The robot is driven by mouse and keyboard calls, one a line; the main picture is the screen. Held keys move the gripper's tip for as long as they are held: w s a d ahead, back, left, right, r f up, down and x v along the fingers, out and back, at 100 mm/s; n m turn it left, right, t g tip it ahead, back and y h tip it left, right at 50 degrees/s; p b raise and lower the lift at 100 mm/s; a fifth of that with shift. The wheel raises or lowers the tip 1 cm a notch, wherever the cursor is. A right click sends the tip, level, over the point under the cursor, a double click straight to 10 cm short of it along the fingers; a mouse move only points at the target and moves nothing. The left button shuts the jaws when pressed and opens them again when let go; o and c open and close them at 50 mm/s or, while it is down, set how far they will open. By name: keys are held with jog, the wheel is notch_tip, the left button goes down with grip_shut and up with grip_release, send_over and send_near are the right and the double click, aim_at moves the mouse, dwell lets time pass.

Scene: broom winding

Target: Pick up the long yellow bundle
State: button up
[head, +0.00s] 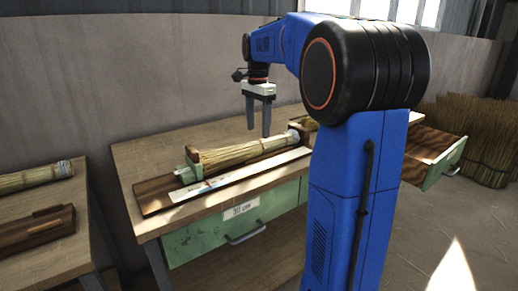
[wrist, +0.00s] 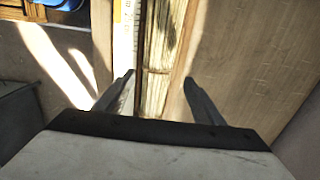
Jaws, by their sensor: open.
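The long yellow bundle (head: 240,153) of straw lies in a wooden holder on the workbench, its narrower end towards a pale metal cap at the right. In the wrist view the bundle (wrist: 160,50) runs up the picture between my finger lines, with a binding across it. My gripper (head: 259,132) is open and empty, pointing down above the bundle's right part and apart from it. Its two fingers also show in the wrist view (wrist: 158,95), one on each side of the bundle.
A pale measuring strip (head: 240,176) lies along the bundle's front side. A green drawer (head: 225,229) is under the bench top. Another bench at the left holds a second bundle (head: 35,177) and a dark wooden block (head: 38,230). An open drawer (head: 445,163) juts out at the right.

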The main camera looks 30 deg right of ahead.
aim_at(259, 141)
jog(key=shift+s+d+f, duration=0.1)
jog(key=shift+s+f, duration=0.05)
jog(key=shift+f, duration=1.35)
jog(key=shift+s+f, duration=0.1)
jog(key=shift+f, duration=1.35)
jog(key=c, duration=1.2)
jog(key=shift+c, duration=0.2)
